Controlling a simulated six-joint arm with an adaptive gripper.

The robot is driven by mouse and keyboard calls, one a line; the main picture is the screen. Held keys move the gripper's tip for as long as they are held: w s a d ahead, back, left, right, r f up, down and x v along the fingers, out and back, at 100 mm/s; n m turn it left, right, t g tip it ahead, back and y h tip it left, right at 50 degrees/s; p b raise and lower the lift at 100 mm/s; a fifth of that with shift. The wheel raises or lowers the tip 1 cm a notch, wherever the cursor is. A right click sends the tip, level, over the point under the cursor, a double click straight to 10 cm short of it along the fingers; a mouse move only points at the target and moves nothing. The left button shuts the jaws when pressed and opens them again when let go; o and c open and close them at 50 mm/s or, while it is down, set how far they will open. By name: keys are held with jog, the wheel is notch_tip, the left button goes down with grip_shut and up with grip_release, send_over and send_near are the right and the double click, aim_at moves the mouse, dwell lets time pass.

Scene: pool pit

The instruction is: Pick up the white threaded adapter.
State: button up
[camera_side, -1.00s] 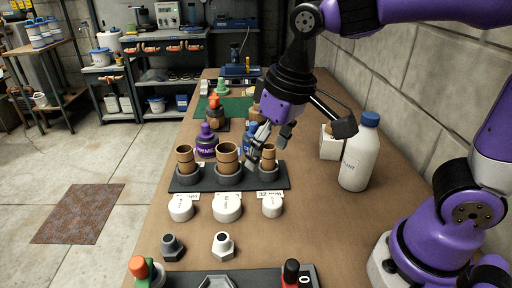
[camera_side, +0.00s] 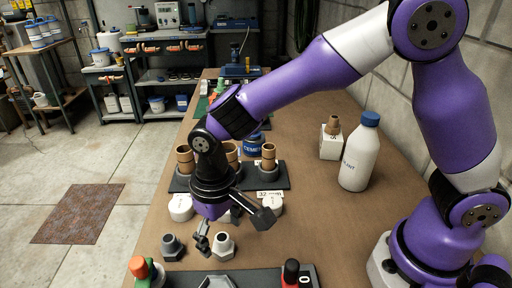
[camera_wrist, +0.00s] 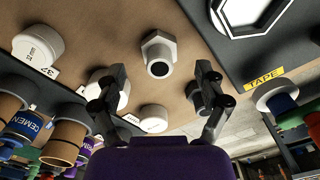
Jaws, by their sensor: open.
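The white threaded adapter (camera_side: 223,246) stands on the bench near its front, with a hexagonal base and a dark round opening. In the wrist view the white adapter (camera_wrist: 158,55) lies ahead of and between my fingers, apart from them. My gripper (camera_side: 203,243) is open and empty, just above and left of the white adapter in the side view. It also shows in the wrist view (camera_wrist: 160,78), fingers spread. A dark grey adapter (camera_side: 172,247) stands to the left; in the wrist view this grey adapter (camera_wrist: 196,95) is partly behind the right finger.
White caps (camera_side: 181,207) sit behind the adapters, before a dark rack (camera_side: 283,178) with brown pipe pieces. A white bottle (camera_side: 359,155) stands right.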

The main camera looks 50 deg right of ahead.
notch_tip(320, 180, down, 2)
jog(key=shift+f, duration=0.25)
jog(key=c, duration=1.2)
jog(key=shift+c, duration=0.3)
jog(key=shift+r, duration=0.15)
